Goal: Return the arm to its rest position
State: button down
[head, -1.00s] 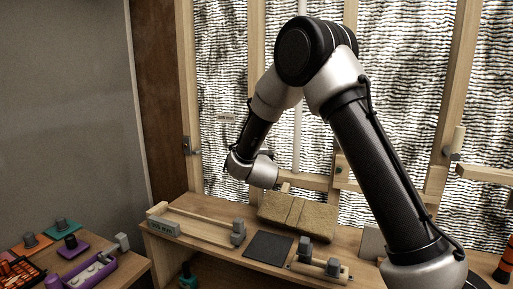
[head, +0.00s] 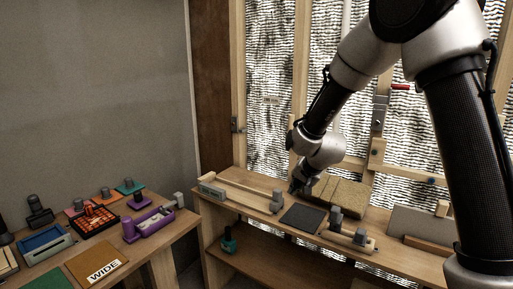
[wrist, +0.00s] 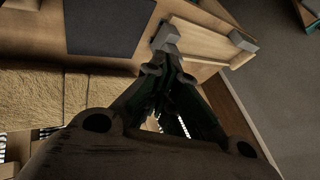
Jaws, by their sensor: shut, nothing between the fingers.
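My arm (head: 462,120) reaches in from the right of the head view, bent at a high elbow, with its wrist low over the workbench (head: 262,182). My gripper (head: 297,186) is small and dark there, near the left end of the tan fibrous block (head: 338,193). In the wrist view my gripper (wrist: 166,66) has its fingertips together and holds nothing. Its tips appear over the bench close to the grey end block of a wooden rail fixture (wrist: 200,42). Whether they touch it cannot be told.
A dark square pad (head: 302,218) and a clamp-like fixture (head: 350,238) lie on the bench. The stud wall (head: 302,80) stands close behind. A side table at left holds a purple tray (head: 148,224), an orange organizer (head: 95,221) and a WIDE board (head: 98,265).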

jog(key=s+d+r+n+g+h, duration=0.1)
jog(key=s+d+r, duration=0.4)
jog(key=s, duration=0.6)
jog(key=s+d+r+n+h, duration=0.1)
jog(key=s+d+r+n, duration=0.1)
jog(key=s+d+r, duration=0.4)
jog(key=s+d+r+n+g, duration=0.1)
jog(key=s+d+r+n, duration=0.1)
jog(key=s+d+r, duration=0.4)
jog(key=shift+s+d+g+h, duration=0.35)
jog(key=shift+s+d, duration=2.3)
jog(key=shift+s, duration=3.5)
